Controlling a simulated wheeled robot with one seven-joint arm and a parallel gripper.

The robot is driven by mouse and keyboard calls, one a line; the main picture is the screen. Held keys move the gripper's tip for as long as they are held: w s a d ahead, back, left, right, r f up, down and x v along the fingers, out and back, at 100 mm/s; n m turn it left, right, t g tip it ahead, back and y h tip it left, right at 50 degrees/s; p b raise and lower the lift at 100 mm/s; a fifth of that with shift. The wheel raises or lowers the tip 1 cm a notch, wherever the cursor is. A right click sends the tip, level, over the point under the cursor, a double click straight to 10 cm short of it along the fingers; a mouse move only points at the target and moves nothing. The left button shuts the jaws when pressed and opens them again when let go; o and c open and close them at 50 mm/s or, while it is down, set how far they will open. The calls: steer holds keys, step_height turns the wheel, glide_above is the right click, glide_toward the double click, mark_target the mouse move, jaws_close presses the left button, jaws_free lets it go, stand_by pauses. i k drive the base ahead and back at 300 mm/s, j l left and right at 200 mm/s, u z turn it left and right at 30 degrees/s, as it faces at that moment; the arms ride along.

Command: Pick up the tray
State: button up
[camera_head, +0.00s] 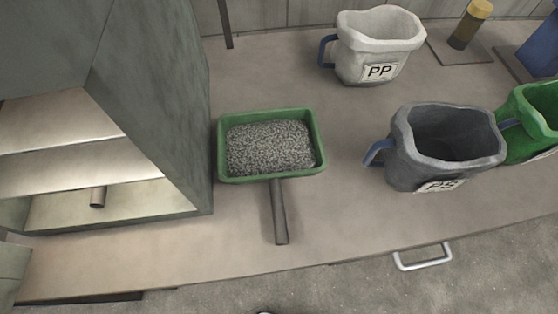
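A green tray (222,163) with a grey handle (279,212) lies on the worktop, left of the picture's middle. It holds a heap of grey granules (270,147). The handle points toward the worktop's front edge. My gripper cannot be made out in this view; only a small dark bit shows at the bottom edge, and I cannot tell what it is.
A grey-green cabinet (150,90) with open shelves stands close left of the tray. A white PP jug (380,50), a dark grey PS jug (445,150) and a green jug (530,125) stand to the right. The worktop (335,225) around the handle is clear.

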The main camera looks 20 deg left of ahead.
mark_target(272, 145)
steer(key=l+u, duration=0.25)
steer(key=l, duration=0.5)
steer(key=l+u, duration=0.3)
steer(key=l, duration=0.5)
